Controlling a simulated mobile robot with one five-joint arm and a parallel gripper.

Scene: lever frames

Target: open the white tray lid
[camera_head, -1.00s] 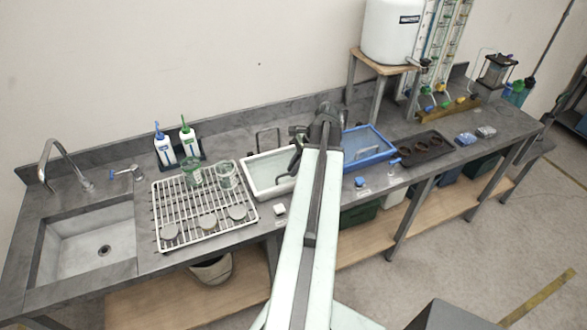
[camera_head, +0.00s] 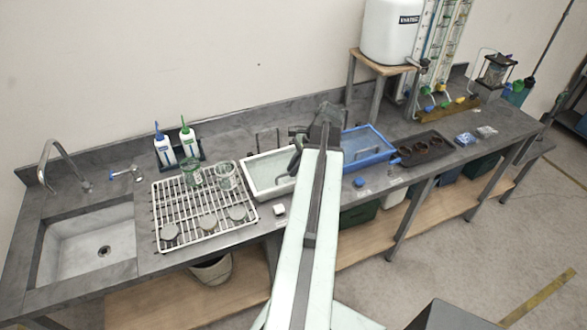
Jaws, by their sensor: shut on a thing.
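The white tray (camera_head: 251,183) sits on the grey bench right of the drying rack, with a pale greyish surface inside its rim. Thin dark uprights (camera_head: 257,143) stand at its back edge. My gripper (camera_head: 296,138) is over the tray's right side, partly hidden by my own arm. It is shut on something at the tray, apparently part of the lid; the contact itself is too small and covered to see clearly. My arm hides the tray's right end. The lid's outline and how far it is raised cannot be made out.
A blue tray (camera_head: 391,151) stands close right of my arm. The white wire rack (camera_head: 160,218) with beakers is at left, beside the sink (camera_head: 75,255). Two bottles (camera_head: 187,140) stand behind the rack. A small white block (camera_head: 279,210) lies in front of the tray.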

